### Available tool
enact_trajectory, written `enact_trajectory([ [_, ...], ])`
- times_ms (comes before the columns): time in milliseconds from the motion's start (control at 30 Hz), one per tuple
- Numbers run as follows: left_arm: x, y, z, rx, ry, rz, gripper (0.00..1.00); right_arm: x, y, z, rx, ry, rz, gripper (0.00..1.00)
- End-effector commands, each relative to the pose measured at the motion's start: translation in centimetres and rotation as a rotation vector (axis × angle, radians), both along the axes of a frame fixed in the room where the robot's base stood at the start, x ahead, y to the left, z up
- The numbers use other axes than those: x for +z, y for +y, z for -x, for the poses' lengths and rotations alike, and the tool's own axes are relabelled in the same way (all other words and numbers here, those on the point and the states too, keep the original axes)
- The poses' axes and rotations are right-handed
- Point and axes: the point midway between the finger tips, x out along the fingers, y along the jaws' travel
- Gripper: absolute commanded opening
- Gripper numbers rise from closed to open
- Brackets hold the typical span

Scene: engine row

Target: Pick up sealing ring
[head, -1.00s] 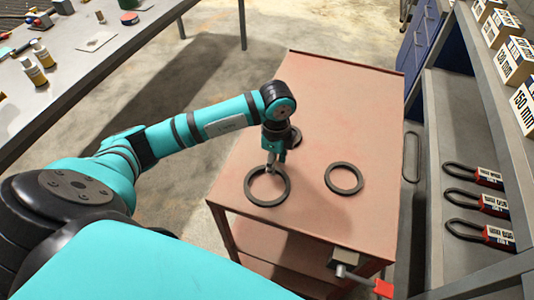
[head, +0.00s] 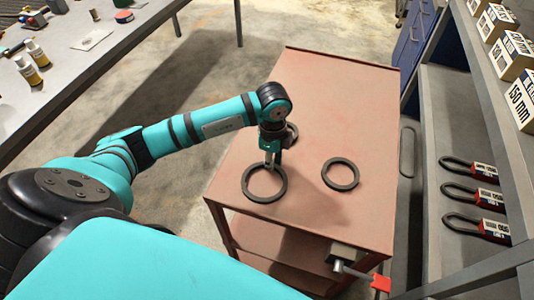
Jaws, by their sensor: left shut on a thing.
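I cannot tell whether this ring is lifted off the top. A middle-sized ring (head: 341,187) lies flat to the right, apart from the gripper. My right gripper does not show.
A vise with a red handle (head: 380,283) is fixed at the bench's front right corner. A shelf on the right holds looped packaged items (head: 485,198) and labelled boxes (head: 520,102). A grey table (head: 85,70) with bottles stands at the left. The bench's back is clear.

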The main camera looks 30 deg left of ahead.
Motion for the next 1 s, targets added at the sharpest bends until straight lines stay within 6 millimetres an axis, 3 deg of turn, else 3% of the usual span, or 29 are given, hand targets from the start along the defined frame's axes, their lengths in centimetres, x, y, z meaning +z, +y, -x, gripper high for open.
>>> enact_trajectory([
  [233, 1.1, 0.0, -0.1, 0.0, -0.004, -0.001, 0.0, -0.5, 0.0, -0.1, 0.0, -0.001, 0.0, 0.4],
  [433, 3.6, 0.0, -0.1, 0.0, -0.005, 0.001, 0.0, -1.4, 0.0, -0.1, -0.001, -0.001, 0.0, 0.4],
  [800, 4.0, -1.5, 9.4, -0.005, 0.0, -0.001, 0.0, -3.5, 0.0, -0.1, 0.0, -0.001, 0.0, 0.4],
  [1000, 4.6, -2.1, 13.5, -0.003, -0.001, -0.001, 0.0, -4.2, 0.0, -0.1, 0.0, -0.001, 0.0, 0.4],
])
